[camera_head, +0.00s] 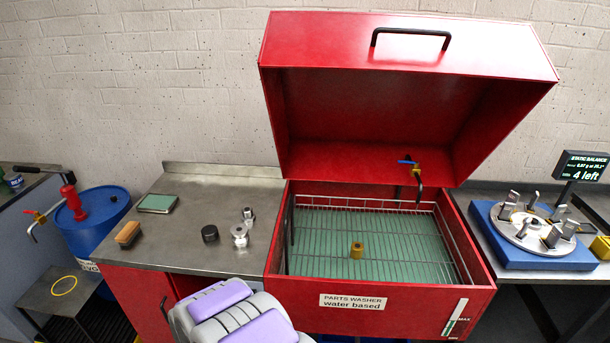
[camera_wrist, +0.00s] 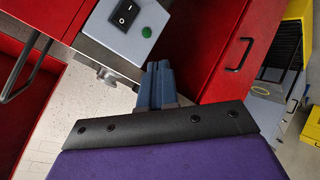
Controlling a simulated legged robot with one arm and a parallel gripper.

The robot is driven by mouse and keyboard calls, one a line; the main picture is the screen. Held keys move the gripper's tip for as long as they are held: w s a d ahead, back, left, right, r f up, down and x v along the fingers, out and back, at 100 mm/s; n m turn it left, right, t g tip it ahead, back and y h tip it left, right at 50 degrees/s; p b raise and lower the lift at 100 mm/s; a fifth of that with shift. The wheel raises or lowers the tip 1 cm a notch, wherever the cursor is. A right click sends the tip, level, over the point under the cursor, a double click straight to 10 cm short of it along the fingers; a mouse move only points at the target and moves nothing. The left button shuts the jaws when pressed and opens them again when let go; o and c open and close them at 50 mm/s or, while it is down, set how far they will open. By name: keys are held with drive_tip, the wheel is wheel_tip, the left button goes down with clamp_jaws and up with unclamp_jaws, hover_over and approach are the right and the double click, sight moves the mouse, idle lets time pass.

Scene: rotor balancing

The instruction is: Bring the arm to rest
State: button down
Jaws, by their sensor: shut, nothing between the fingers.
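My gripper (camera_wrist: 158,85) shows in the wrist view as two blue-grey fingers closed together, with nothing between them. It points away from the black bracket and purple pad of my wrist. The fingers appear just below a grey switch box, apart or touching I cannot tell. In the head view my grey arm with purple pads is at the bottom, in front of the parts washer and the bench; the gripper itself is hidden there.
The red parts washer (camera_head: 370,298) stands open, a brass part (camera_head: 357,250) on its rack. The steel bench (camera_head: 190,230) holds a brush and several metal parts. A static balance (camera_head: 535,240) stands right.

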drive_tip(key=s+d+r+m+g+y, duration=0.1)
drive_tip(key=s+d+r+m+g, duration=0.2)
drive_tip(key=d+r, duration=0.5)
drive_tip(key=s+d+r+m+g+y, duration=0.15)
drive_tip(key=s+d+r+g, duration=0.3)
drive_tip(key=r, duration=0.65)
drive_tip(key=s+d+r+m+g+h, duration=0.2)
drive_tip(key=s+d+r+m, duration=0.1)
drive_tip(key=s+d, duration=1)
drive_tip(key=s+d+r+m+g+h, duration=0.2)
drive_tip(key=s+d+r, duration=0.3)
drive_tip(key=s+d, duration=0.8)
drive_tip(key=s+m+g, duration=0.1)
drive_tip(key=s, duration=0.1)
drive_tip(key=shift+s, duration=0.4)
